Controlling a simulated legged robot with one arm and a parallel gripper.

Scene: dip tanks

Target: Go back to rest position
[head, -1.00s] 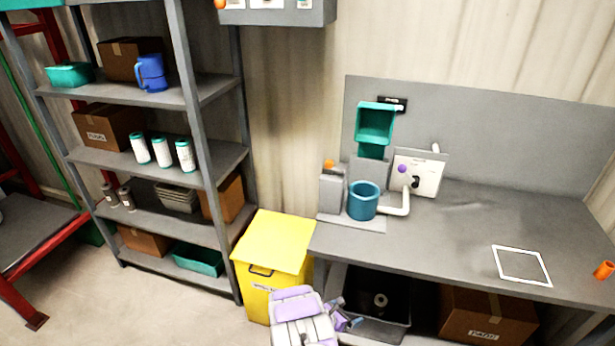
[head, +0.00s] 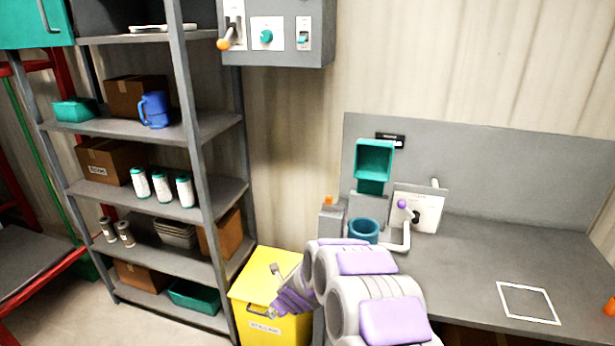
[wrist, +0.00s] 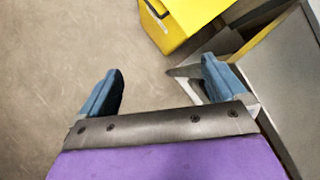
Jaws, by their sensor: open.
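My arm reaches up from the bottom of the head view in grey and purple segments, in front of the bench. My gripper (wrist: 162,68) shows in the wrist view with its two blue fingers wide apart and nothing between them. It points down toward bare concrete floor. In the head view its end is partly hidden by my own arm, in front of the yellow bin (head: 268,285). The bin also shows at the top of the wrist view (wrist: 180,25), beyond the fingers.
The grey bench (head: 465,262) stands on the right, with a teal cup (head: 364,231) and a purple-knobbed lever (head: 402,204) on it. A loaded shelf (head: 215,125) stands on the left. A control box (head: 275,48) hangs above. Floor is open at lower left.

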